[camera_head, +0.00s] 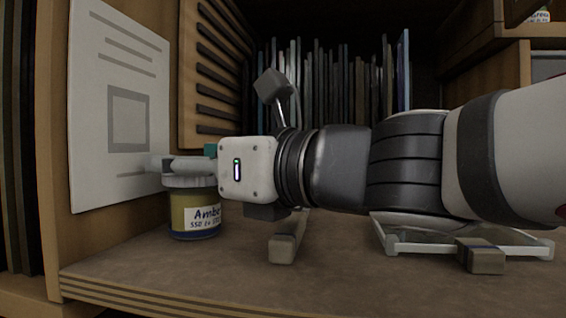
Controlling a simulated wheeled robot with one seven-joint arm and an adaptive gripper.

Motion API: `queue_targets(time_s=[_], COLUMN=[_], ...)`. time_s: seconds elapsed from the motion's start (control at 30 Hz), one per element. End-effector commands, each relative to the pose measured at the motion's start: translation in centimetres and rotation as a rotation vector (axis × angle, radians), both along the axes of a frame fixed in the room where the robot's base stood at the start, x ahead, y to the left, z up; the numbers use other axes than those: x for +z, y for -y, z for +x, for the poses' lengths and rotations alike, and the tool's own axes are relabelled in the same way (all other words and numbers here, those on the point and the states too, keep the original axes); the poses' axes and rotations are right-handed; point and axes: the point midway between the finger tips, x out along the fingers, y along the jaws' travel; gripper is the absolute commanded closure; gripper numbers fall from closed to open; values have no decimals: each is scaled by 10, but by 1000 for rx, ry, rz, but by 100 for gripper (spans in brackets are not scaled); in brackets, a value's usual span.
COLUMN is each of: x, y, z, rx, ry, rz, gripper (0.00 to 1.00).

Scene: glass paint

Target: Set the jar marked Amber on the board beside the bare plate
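The jar marked Amber (193,218) is upright at the left, with a white label, amber contents and a blue band at its base. My gripper (180,168) reaches in from the right at the height of the jar's lid. A pale finger lies across the top of the jar, and the gripper's body hides the jar's upper right side. I cannot tell whether the fingers press on it. A pale-framed clear plate (525,245) lies at the right, partly hidden by my arm. I cannot tell whether it is the bare plate.
The brown board surface (220,275) is clear in front of the jar. A small block (284,248) stands in the middle and another (482,259) at the right. A printed sheet (120,105) is on the left wall. Thin upright panels (330,80) fill the back.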

Motion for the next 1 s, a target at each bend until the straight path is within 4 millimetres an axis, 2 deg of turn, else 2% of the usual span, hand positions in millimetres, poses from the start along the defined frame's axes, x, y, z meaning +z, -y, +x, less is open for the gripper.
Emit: queue_targets(time_s=[0.07,0.1,0.17,0.63,1.0], x=[-2,-2,-2,3,3], y=[0,0,0,1,65], z=[0,0,0,-1,-38], rx=[0,0,0,0,-2], ry=[1,0,0,0,4], rz=[0,0,0,0,1], gripper=[97,36,22,22,22])
